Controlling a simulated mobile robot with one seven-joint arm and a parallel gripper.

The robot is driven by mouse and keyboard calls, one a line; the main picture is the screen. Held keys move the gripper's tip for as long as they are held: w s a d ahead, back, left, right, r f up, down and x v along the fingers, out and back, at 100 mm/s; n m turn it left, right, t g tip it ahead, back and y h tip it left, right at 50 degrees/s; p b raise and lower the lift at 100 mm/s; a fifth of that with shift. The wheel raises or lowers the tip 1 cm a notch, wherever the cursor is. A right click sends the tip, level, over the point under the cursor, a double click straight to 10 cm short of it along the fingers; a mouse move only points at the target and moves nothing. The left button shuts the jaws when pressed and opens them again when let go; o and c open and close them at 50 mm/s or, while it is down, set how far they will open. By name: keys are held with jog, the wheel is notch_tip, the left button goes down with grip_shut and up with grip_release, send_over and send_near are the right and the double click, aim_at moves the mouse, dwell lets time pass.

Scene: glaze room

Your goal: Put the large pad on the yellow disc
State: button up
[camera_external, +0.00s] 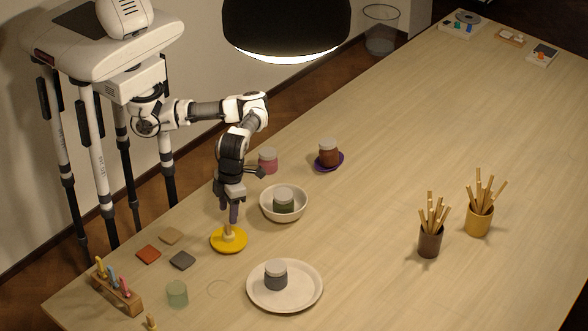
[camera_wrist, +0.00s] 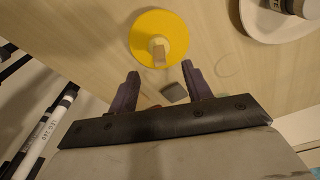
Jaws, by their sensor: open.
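The yellow disc (camera_external: 241,243) lies flat on the table below my gripper (camera_external: 233,215). It also shows at the top of the wrist view (camera_wrist: 143,28). A small pale piece with a wooden upright handle (camera_wrist: 159,56) stands on the disc. It could be the pad, but I cannot confirm its size or kind. My gripper (camera_wrist: 160,72) is open, with nothing between its fingers. Its fingertips are just above or beside the handle in the external view; the exact gap is unclear.
Red (camera_external: 148,254), tan (camera_external: 171,236) and grey (camera_external: 182,260) squares lie left of the disc. A white plate (camera_external: 310,289) and a bowl (camera_external: 296,212) with jars stand right. A wooden rack (camera_external: 118,293) and green glass (camera_external: 177,294) are in front. A black lamp (camera_external: 286,25) hangs overhead.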

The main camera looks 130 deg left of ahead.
jog(key=shift+a+r, duration=0.15)
jog(key=shift+r, duration=1)
jog(key=shift+a+r, duration=0.1)
jog(key=shift+r, duration=1)
jog(key=shift+w, duration=0.1)
